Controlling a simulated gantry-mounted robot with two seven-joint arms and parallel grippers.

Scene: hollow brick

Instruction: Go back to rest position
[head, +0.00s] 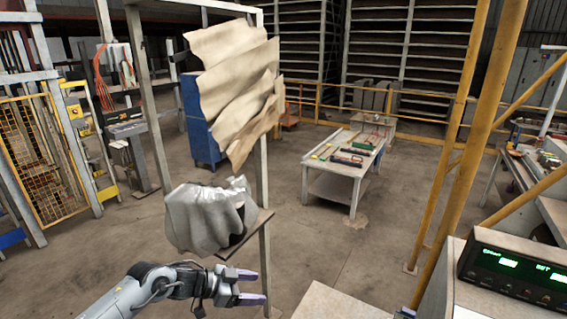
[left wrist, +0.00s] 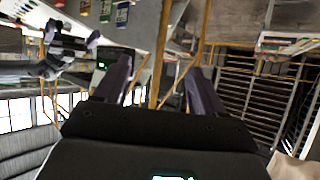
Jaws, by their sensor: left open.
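My left gripper (head: 258,286) is at the bottom centre of the head view, with its two fingers apart and nothing between them. It is below and to the right of a crumpled silver bag (head: 208,218) and does not hold it. In the left wrist view the two dark fingers of the left gripper (left wrist: 158,80) are spread with an empty gap between them. What looks like my right gripper (left wrist: 72,40) shows small at the upper left of that view, and its jaws are too small to judge. The head view does not show it.
A metal frame (head: 144,95) carries a brown creased sheet (head: 240,85) and stands close behind the left gripper. A control box with green displays (head: 515,275) is at the lower right, near a yellow post (head: 465,150). A tool table (head: 325,188) stands farther back on open floor.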

